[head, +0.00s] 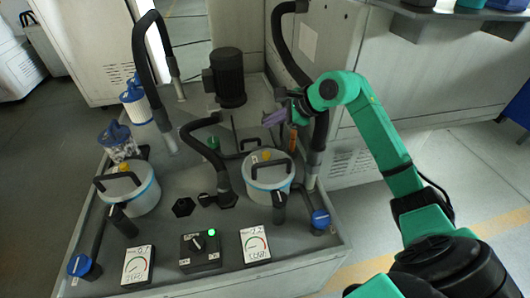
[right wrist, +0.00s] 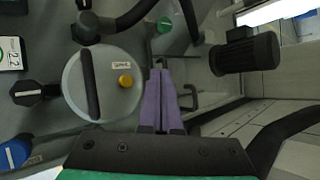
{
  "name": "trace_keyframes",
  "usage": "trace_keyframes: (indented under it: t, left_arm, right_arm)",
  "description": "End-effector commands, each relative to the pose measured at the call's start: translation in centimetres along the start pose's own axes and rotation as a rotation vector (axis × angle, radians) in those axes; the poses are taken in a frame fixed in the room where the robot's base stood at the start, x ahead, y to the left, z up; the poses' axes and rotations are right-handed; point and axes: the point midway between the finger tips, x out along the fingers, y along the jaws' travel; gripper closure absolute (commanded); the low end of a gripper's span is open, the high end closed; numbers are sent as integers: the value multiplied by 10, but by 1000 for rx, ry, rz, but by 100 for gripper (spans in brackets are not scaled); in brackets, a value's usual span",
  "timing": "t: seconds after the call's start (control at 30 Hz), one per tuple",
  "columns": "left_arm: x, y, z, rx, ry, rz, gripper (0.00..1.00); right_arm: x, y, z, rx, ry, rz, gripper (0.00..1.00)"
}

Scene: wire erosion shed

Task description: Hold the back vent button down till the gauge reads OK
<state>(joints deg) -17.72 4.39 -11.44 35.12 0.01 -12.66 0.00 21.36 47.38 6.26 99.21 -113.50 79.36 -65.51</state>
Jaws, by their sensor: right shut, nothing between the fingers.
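Two round grey-white filter pots with black bar handles stand on the grey bench, a left pot (head: 143,197) and a right pot (head: 268,178). Each lid bears a small yellow button, on the left pot (head: 126,167) and on the right pot (head: 266,155). The right wrist view shows one lid (right wrist: 85,95) with its yellow button (right wrist: 125,81) beside a small label.
A switch box (head: 200,251) with a lit green lamp stands between the gauges. A black motor (head: 229,77) stands at the back. Black hoses (head: 290,50) arch around the right pot. Blue valve knobs (head: 320,219) sit at the front corners.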

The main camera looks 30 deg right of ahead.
Motion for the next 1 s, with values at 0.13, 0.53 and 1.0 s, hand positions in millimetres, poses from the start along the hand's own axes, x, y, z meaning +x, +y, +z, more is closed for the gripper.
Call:
trace_keyframes:
  t: [0.13, 0.53, 1.0]
  left_arm:
    - [9, 1, -2, 1, 4, 1, 16]
    - [48, -2, -10, 2, 22, -3, 16]
    - [62, -3, -7, 2, 19, -5, 16]
  right_arm:
    - [9, 7, -6, 2, -1, 2, 100]
    - [51, 37, -37, 1, 0, 0, 100]
    - [61, 44, -44, 0, 0, 0, 100]
